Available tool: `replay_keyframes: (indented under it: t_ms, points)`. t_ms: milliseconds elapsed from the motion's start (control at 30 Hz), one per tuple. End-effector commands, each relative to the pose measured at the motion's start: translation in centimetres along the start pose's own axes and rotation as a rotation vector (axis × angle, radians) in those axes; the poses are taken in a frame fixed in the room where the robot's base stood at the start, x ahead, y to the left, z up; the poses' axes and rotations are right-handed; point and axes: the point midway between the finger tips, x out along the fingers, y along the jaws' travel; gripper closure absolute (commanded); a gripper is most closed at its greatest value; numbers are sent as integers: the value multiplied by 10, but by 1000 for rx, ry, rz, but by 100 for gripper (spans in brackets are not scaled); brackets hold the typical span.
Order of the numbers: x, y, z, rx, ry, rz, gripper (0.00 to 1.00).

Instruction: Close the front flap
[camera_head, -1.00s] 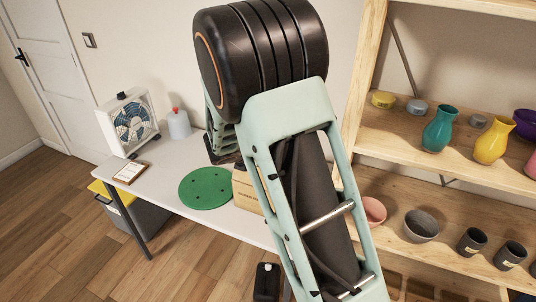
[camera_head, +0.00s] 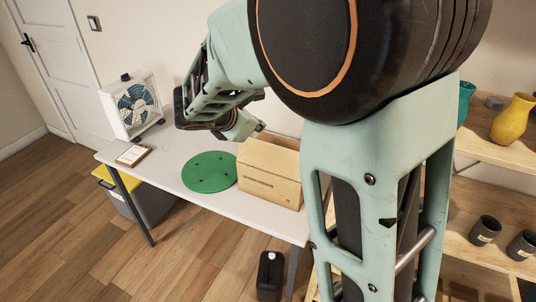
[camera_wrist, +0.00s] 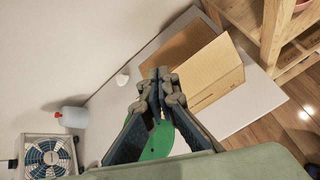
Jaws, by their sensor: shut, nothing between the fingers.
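A cardboard box (camera_head: 270,186) stands on the white table, its printed side toward the head camera. Its top shows as a darker brown area (camera_head: 270,153), partly behind my arm. In the wrist view the box shows a light tan panel (camera_wrist: 217,72) and a darker brown part (camera_wrist: 183,45). I cannot tell whether the tan panel is the front flap or the front wall. My gripper (camera_wrist: 161,76) is shut and empty, in front of the box in the wrist view. In the head view it is small above the box's left end, and contact is not clear.
A green disc (camera_head: 210,172) lies on the table (camera_head: 170,165) left of the box. A fan (camera_head: 137,106) and a small framed board (camera_head: 132,155) are farther left. A wooden shelf (camera_wrist: 270,32) with pottery stands right. A black canister (camera_head: 270,275) is on the floor.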

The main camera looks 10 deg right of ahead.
Motion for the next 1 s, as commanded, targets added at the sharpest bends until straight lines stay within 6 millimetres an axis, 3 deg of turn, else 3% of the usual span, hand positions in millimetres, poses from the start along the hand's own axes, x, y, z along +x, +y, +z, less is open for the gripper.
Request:
replay_keyframes:
  t_ms: [33, 100, 533, 800, 1000]
  points:
    - [6, -7, -17, 84, -12, 10, 100]
    - [4, -10, -26, 214, -30, 22, 100]
    - [-19, -35, -68, 958, -108, 147, 100]
    - [-27, -40, -71, 1128, -118, 185, 100]
    - [-4, -38, -66, 1130, -120, 182, 100]
